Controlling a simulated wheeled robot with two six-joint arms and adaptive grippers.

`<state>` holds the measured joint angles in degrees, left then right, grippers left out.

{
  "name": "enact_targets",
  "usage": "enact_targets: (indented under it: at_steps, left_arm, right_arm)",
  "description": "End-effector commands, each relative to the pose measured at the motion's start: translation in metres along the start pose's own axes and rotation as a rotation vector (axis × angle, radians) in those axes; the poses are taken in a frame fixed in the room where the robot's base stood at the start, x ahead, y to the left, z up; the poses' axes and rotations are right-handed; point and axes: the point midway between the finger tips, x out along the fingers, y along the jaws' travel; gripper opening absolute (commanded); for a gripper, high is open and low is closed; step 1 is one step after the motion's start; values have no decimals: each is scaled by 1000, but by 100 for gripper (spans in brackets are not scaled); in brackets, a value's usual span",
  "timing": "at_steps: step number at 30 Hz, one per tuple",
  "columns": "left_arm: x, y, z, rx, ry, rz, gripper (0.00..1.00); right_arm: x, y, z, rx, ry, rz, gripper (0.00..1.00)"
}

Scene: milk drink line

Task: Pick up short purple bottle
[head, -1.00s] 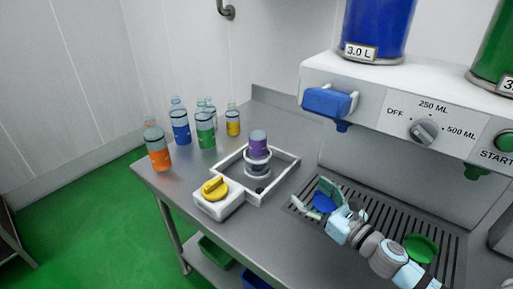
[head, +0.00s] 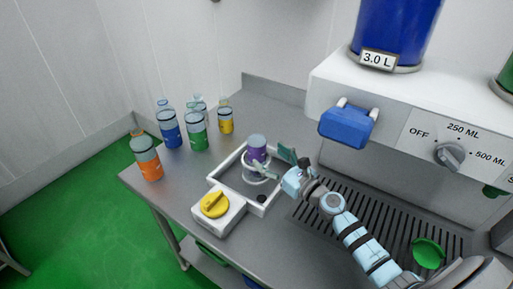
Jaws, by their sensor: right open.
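The short purple bottle (head: 257,155) stands upright in a round clear holder inside the white square frame (head: 228,162) on the steel table. It has a pale cap and a purple band. My right gripper (head: 274,162) is open at the bottle's right side, with one finger in front of it and the other behind and to its right. I cannot tell whether the fingers touch the bottle. My left gripper is not in view.
Orange (head: 147,158), blue (head: 169,125), green (head: 194,130) and yellow (head: 225,118) bottles stand at the table's left. A dispenser with a blue tap (head: 347,124) overhangs the drain grate (head: 375,215).

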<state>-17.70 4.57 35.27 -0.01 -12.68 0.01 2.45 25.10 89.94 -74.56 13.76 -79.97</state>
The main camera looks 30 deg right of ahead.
Motion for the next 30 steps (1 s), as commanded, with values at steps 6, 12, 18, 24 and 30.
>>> enact_targets:
  at_steps: [6,12,18,24,30]
  left_arm:
    - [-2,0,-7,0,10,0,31]
    - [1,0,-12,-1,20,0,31]
    - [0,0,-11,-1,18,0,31]
    - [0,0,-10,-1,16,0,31]
    - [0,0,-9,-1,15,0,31]
  right_arm:
    - [36,2,2,2,-2,2,72]
    - [61,3,0,0,1,3,72]
    - [61,3,0,-1,2,4,66]
    - [61,3,0,-1,2,3,34]
    - [61,3,0,-1,2,3,27]
